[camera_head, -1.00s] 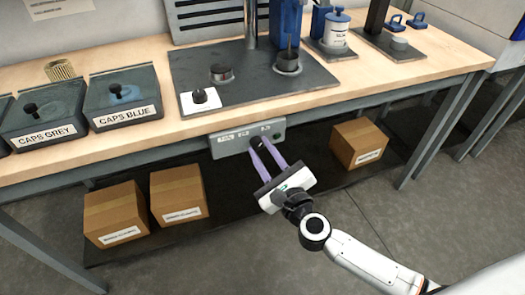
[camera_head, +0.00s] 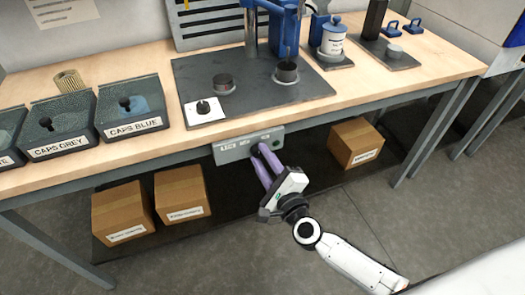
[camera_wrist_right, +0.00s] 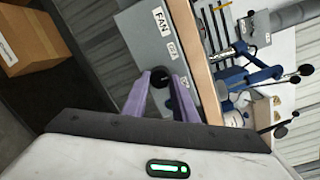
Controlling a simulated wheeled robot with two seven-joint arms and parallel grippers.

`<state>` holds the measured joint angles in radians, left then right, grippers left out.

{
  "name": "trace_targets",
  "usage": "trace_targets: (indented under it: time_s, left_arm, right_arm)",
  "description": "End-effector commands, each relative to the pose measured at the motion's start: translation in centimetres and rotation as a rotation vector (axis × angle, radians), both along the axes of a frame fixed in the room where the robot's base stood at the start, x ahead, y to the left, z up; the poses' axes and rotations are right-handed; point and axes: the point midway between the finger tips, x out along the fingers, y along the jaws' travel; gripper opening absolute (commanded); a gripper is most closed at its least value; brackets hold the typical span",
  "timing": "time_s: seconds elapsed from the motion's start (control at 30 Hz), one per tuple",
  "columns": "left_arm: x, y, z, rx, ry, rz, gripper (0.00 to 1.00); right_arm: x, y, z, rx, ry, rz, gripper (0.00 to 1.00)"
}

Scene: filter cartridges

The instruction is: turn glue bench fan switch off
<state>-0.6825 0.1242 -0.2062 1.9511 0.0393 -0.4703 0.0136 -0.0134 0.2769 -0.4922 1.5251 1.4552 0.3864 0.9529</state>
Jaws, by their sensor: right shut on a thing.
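The grey fan switch panel (camera_head: 232,151) is fixed to the front edge of the bench, and its FAN label (camera_wrist_right: 161,20) reads clearly in the right wrist view. A dark rotary switch knob (camera_wrist_right: 159,77) sits on the panel between my fingertips. My right gripper (camera_head: 260,150) reaches up to the panel from below right, with its purple fingers shut on the knob; it also shows in the right wrist view (camera_wrist_right: 160,80). The fingers hide much of the knob, so I cannot read its exact pointer position. My left gripper is not in view.
The wooden bench top (camera_head: 390,96) overhangs the panel. Below it, a dark shelf (camera_head: 235,222) carries cardboard boxes, two at left (camera_head: 122,211) and one at right (camera_head: 355,143). Bins of caps (camera_head: 131,108) and a dark press plate (camera_head: 250,100) stand on top.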

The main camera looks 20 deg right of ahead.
Motion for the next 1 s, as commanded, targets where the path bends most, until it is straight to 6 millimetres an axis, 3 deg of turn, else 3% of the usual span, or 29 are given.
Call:
trace_targets:
  time_s: [0.13,0.5,1.0]
  left_arm:
    - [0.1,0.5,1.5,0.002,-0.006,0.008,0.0]
    - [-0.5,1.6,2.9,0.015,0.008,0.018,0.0]
    - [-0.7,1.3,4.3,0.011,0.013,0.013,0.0]
  right_arm:
    - [-0.1,0.1,0.4,-0.14,-0.001,0.0,0.03]
    - [-0.1,0.2,0.3,-0.465,-0.013,0.002,0.03]
    - [-0.1,0.2,0.2,-0.689,-0.022,0.003,0.03]
